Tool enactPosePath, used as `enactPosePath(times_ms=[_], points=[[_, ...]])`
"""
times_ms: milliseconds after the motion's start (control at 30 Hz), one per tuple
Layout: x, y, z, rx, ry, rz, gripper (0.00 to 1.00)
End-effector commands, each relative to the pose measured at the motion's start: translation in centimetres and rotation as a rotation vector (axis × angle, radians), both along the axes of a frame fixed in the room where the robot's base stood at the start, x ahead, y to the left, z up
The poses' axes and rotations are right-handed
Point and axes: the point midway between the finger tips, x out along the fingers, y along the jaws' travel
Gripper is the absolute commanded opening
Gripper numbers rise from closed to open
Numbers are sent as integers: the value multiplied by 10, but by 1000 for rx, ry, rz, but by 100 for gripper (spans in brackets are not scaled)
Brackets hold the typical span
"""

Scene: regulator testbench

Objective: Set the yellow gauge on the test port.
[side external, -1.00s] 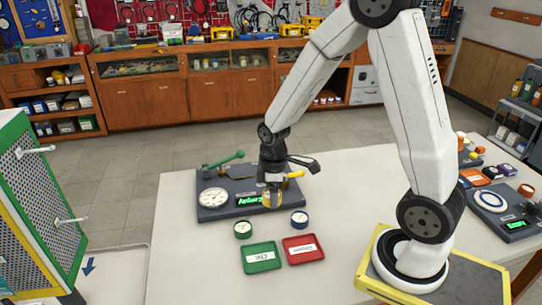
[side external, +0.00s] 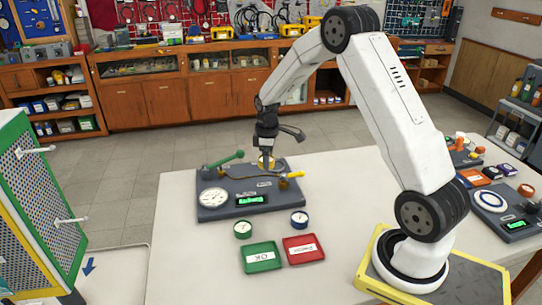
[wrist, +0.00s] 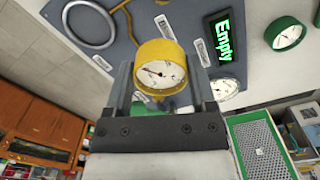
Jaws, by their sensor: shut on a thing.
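My gripper (side external: 266,158) is shut on the yellow gauge (wrist: 161,63), with a finger on each side of its rim and the white dial facing the wrist camera. In the side view the yellow gauge (side external: 266,163) shows below my gripper, near the rear edge of the dark test panel (side external: 225,211). I cannot make out the test port in either view, or whether the gauge touches the panel. The panel's lit green display (wrist: 222,40) reads "Empty".
In front stand a green gauge (side external: 243,229), a blue gauge (side external: 299,219), a green tray (side external: 261,268) and a red tray (side external: 304,260).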

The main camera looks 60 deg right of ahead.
Motion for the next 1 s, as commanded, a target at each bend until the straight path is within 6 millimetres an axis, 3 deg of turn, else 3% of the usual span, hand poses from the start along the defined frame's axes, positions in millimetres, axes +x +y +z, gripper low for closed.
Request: enactPosePath(times_ms=[200,400,600,1000], points=[[16,-48,-5,-1,-1,-53,8],[23,-79,-7,-1,-1,-83,8],[24,-91,-8,-1,0,-96,8],[24,-92,-13,0,0,-97,8]])
